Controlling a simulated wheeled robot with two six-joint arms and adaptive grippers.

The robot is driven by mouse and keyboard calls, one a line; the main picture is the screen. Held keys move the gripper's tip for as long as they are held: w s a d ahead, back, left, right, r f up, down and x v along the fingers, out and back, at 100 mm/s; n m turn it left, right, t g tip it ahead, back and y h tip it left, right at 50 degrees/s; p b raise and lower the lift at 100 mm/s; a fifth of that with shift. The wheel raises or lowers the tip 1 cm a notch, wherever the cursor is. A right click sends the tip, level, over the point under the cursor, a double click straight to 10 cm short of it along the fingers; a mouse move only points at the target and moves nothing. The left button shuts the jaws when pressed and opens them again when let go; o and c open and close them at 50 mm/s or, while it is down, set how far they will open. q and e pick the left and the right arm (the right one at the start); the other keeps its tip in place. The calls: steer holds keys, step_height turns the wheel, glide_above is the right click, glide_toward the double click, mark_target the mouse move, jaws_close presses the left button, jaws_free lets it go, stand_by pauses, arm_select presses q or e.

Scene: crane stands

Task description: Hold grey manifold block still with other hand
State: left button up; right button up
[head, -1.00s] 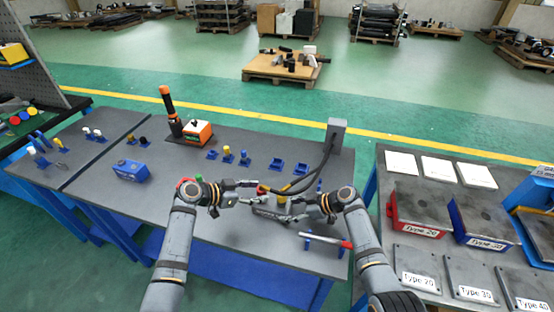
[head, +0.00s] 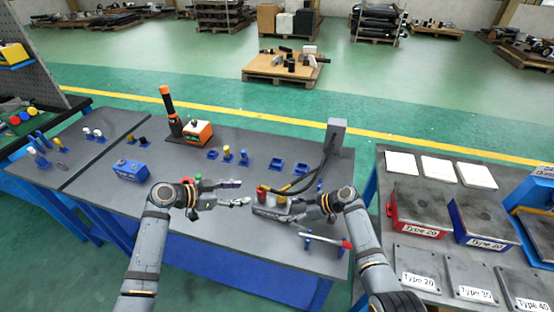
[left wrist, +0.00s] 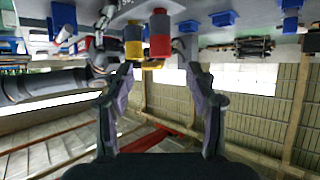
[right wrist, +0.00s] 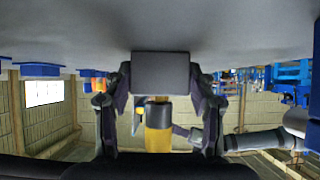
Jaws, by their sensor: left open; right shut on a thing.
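The grey manifold block (head: 268,209) stands on the dark worktable, partly hidden by my right gripper in the head view. In the right wrist view the grey block (right wrist: 160,72) sits between the fingers, which are shut on it. A red part (head: 262,191) and a yellow part (head: 285,188) show at the block. In the left wrist view the red part (left wrist: 159,32) and yellow part (left wrist: 133,40) lie ahead of the open fingers. My right gripper (head: 287,208) reaches the block from the right. My left gripper (head: 247,193) is open and empty, left of the block.
A cable runs from a grey post (head: 336,137) behind the block. A red-handled tool (head: 325,240) rests on blue holders in front. A blue box (head: 130,170) and an orange-and-white device (head: 198,133) stand farther left.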

arm_select(q)
steer(key=v, duration=0.9)
steer(key=shift+a+r, duration=0.2)
steer(key=shift+a, duration=0.1)
steer(key=shift+s, duration=0.15)
arm_select(e)
steer(key=o, duration=1.5)
steer(key=v, duration=1)
steer(key=shift+s+d+r, duration=0.1)
steer(key=shift+d+r, duration=0.05)
steer(key=shift+d, duration=0.15)
steer(key=shift+s+d+r, duration=0.15)
steer(key=shift+d+r, duration=0.3)
steer(key=shift+d, duration=0.05)
